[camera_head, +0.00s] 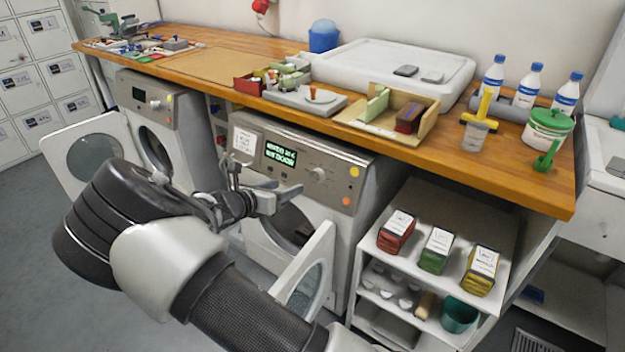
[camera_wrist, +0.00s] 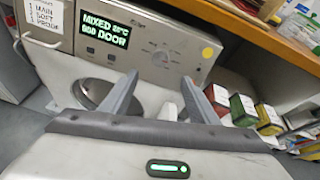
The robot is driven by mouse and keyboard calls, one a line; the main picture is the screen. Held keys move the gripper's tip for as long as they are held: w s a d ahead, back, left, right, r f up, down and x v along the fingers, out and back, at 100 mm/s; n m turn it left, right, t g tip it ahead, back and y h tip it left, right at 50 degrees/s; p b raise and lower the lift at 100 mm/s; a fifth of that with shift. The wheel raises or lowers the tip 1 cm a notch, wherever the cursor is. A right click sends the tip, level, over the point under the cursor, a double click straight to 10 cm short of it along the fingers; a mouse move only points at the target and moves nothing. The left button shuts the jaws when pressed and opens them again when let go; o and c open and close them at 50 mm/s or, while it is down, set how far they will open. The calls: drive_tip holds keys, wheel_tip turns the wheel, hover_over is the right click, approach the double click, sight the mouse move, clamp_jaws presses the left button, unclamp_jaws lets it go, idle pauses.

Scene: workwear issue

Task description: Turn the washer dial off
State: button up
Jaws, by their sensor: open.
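The nearer washer has a metallic control panel (camera_head: 297,160) with a lit green display (camera_head: 279,154) and a round dial (camera_head: 318,173) to the right of it. In the wrist view the display (camera_wrist: 104,30) reads roughly "MIXED" and "DOOR", and the dial (camera_wrist: 161,57) shows just beyond the fingertips. Its exact pointer position is too small to read. My gripper (camera_head: 272,186) is open and empty in front of the panel, left of and below the dial in the head view. In the wrist view its fingers (camera_wrist: 160,76) stand apart, not visibly touching the dial.
The washer's round door (camera_head: 303,273) hangs open below the panel. A second washer (camera_head: 150,105) with an open door stands left. A wooden counter (camera_head: 215,67) overhangs the washers. A shelf unit (camera_head: 445,290) with red, green and yellow boxes stands right.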

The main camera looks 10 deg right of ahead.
sight(314, 177)
drive_tip(key=b+x, duration=0.3)
drive_tip(key=x, duration=1.2)
drive_tip(key=shift+w+d+f, duration=0.1)
drive_tip(key=shift+d+f, duration=0.15)
drive_tip(key=c, duration=1)
